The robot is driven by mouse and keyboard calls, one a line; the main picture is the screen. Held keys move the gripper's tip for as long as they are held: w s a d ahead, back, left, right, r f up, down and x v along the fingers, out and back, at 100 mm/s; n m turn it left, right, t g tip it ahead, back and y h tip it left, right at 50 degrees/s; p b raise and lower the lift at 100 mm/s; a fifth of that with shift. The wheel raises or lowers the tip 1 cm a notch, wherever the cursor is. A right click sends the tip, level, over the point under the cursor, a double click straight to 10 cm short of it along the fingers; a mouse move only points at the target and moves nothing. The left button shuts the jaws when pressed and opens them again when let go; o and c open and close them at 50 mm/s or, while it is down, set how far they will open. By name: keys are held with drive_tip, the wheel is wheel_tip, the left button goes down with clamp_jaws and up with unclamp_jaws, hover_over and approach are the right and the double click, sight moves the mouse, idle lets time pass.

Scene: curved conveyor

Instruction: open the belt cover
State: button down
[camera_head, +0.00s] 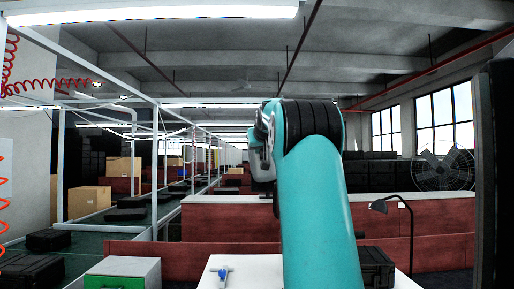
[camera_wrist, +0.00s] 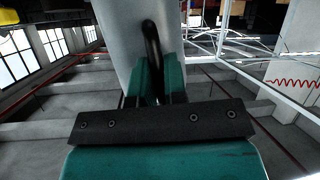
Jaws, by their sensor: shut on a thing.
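In the wrist view a pale grey panel, which appears to be the belt cover (camera_wrist: 122,30), fills the upper middle. A black curved handle (camera_wrist: 151,36) stands out from it. My gripper (camera_wrist: 156,82) has its two teal fingers shut on this handle, one on each side. The lower end of the handle is hidden between the fingers. In the head view my teal arm rises through the middle and hides the fingers. The cover cannot be made out there.
A white table (camera_head: 262,268) with a small blue and white object (camera_head: 223,272) lies in front. A green box (camera_head: 148,276) and black crate (camera_head: 30,272) are at left.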

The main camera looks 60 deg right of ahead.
drive_tip(key=shift+d, duration=0.1)
drive_tip(key=c, duration=1.2)
unclamp_jaws()
drive_tip(key=shift+s, duration=0.1)
drive_tip(key=b+v, duration=0.5)
drive_tip(key=v, duration=1.2)
